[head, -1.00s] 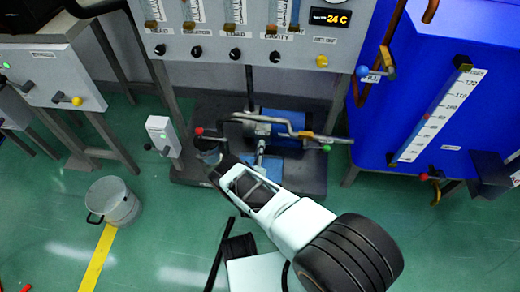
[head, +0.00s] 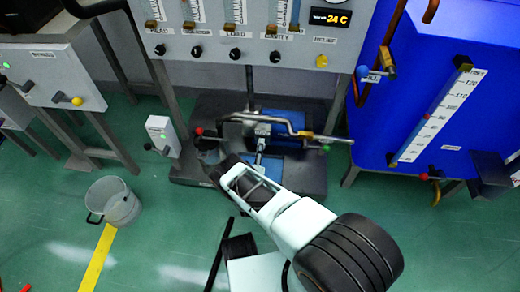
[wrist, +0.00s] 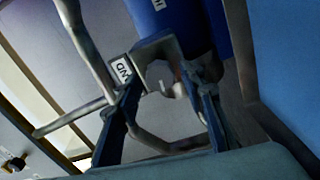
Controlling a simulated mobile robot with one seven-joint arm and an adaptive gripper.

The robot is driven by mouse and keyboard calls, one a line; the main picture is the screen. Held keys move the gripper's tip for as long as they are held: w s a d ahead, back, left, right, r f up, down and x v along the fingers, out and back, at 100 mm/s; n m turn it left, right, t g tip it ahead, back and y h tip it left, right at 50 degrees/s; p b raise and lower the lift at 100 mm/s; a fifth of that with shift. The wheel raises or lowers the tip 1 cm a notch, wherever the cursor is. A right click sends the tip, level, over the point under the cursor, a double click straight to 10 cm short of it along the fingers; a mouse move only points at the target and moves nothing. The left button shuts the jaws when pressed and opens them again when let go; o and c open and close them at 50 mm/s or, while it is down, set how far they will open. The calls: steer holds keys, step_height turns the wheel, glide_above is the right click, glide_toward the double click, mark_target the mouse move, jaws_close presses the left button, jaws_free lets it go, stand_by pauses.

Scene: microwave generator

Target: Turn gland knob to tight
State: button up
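The pump assembly on the dark base has a blue body (head: 283,124), a bent grey pipe (head: 268,117), a red knob (head: 199,131) at the left and a green knob (head: 326,148) at the right.
A bucket (head: 121,203) stands on the floor at the left. A small white switch box (head: 162,134) is left of the pump base (head: 305,180). A blue tank (head: 420,60) fills the right, and a gauge panel (head: 215,47) hangs above. The green floor at the front left is mostly clear.

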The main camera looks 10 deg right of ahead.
steer(key=shift+s, duration=0.1)
steer(key=shift+r, duration=0.6)
steer(key=o, duration=0.9)
step_height(320, 180, up, 8)
steer(key=shift+r, duration=0.65)
steer(key=c, duration=0.9)
steer(key=shift+f, duration=0.15)
